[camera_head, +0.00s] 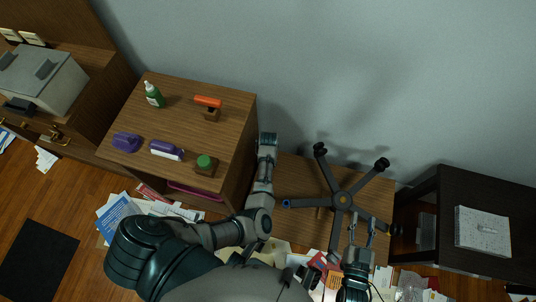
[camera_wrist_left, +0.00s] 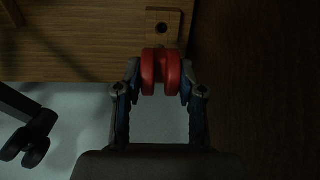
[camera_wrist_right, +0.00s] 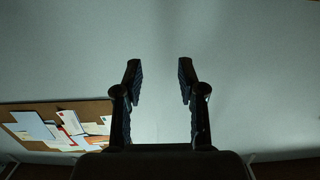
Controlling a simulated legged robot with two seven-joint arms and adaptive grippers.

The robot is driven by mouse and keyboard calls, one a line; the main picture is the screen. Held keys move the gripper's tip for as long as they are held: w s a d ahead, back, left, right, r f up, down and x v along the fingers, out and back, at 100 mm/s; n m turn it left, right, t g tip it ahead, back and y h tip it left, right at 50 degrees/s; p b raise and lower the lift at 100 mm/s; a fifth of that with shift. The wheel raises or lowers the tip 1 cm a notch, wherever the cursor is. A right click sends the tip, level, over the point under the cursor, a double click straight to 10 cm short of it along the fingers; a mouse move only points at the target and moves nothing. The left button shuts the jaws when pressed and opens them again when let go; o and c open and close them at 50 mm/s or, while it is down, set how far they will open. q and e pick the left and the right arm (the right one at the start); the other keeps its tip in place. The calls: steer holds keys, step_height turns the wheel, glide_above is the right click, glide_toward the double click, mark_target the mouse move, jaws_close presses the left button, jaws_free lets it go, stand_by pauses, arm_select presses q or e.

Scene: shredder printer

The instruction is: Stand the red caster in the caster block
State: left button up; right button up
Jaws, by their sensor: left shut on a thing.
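In the left wrist view my left gripper (camera_wrist_left: 161,82) is shut on the red caster (camera_wrist_left: 161,70), with both wheels between the fingertips. The caster block (camera_wrist_left: 163,25), a small wooden block with a dark hole, lies just beyond the caster in that view, on the wooden table. The gap between caster and block is hard to judge. In the head view my left gripper (camera_head: 268,139) is at the table's far left; caster and block do not show there. My right gripper (camera_head: 361,227) is open and empty near the chair base; it also shows in the right wrist view (camera_wrist_right: 160,80).
A five-armed chair base (camera_head: 342,200) with black casters lies on the low wooden table (camera_head: 295,175). A taller wooden cabinet (camera_head: 225,110) with bottles and small tools stands close left of my left arm. A dark cabinet (camera_head: 455,185) stands at right. The wall is behind.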

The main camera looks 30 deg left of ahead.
arm_select(q)
steer(key=shift+a+f, duration=0.1)
steer(key=shift+a, duration=0.55)
steer(key=shift+p, duration=0.4)
steer(key=f+b, duration=0.1)
steer(key=d+f+b, duration=0.1)
steer(key=f, duration=0.1)
steer(key=shift+s+f, duration=0.15)
steer(key=shift+a+f+b, duration=0.2)
steer(key=shift+f+b, duration=0.3)
steer(key=shift+f, duration=0.45)
steer(key=shift+d+f, duration=0.1)
steer(key=shift+f, duration=0.2)
arm_select(e)
steer(key=r+t, duration=0.1)
steer(key=r, duration=0.1)
steer(key=r+t, duration=0.1)
steer(key=t, duration=0.1)
steer(key=a+r+t+y, duration=0.1)
steer(key=r, duration=0.1)
steer(key=shift+s+r+t, duration=0.15)
steer(key=shift+r+t, duration=0.15)
